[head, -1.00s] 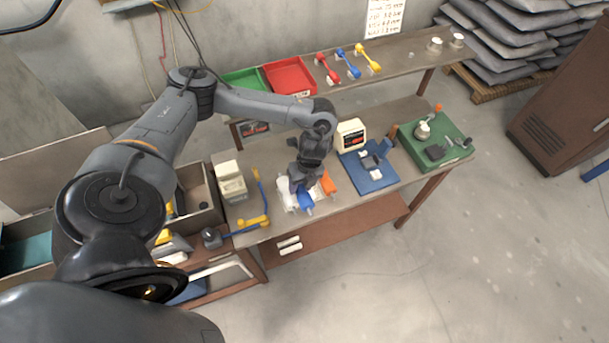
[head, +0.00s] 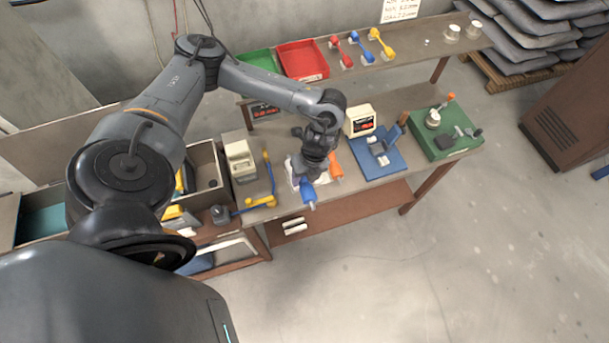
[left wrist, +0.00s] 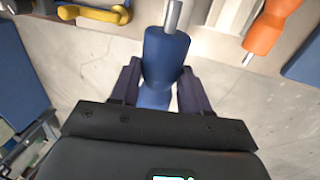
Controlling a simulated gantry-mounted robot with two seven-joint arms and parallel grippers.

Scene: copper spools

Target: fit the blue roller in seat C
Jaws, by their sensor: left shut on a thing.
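My left gripper (head: 312,178) is shut on the blue roller (head: 308,195) by the bench's front edge. In the left wrist view the gripper's two dark fingers (left wrist: 160,92) sit on either side of the blue roller (left wrist: 166,55). A metal shaft end sticks out of the roller's far end. The orange roller (head: 336,166) lies just to the right, apart from the gripper. A blue fixture (head: 398,163) with pale blocks stands farther right on the bench. No letter can be read on it, so I cannot tell which place is seat C. My right gripper is not in view.
A green board with parts (head: 455,150) is at the right end. The shelf holds red and green trays.

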